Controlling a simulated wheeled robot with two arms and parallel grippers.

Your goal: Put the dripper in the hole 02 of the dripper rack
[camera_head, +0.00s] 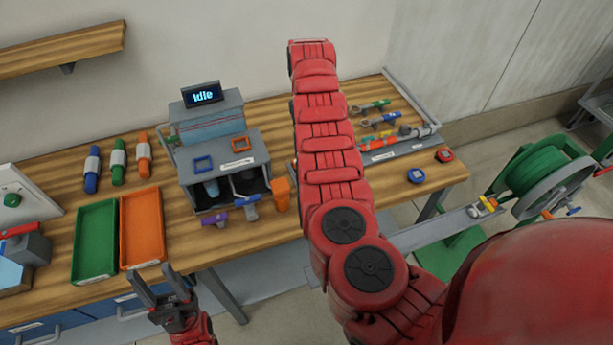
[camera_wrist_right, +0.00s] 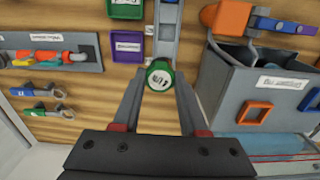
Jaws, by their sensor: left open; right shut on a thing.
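My right gripper (camera_wrist_right: 160,90) is shut on a short round piece with a green rim and a white marked face (camera_wrist_right: 159,76), which I take for the dripper. Its marking is not clearly readable. A narrow grey strip (camera_wrist_right: 167,38) runs just beyond the held piece in the right wrist view; it may be the dripper rack, but no hole numbers can be read. In the head view my right arm hides the right gripper, the held piece and that part of the bench. My left gripper (camera_head: 153,277) is open and empty in front of the bench edge.
Green (camera_head: 95,240) and orange (camera_head: 142,228) trays and several coloured cylinders lie further left. A pipe board (camera_head: 395,150) lies to the right. In the right wrist view a grey box (camera_wrist_right: 240,95) stands close at right.

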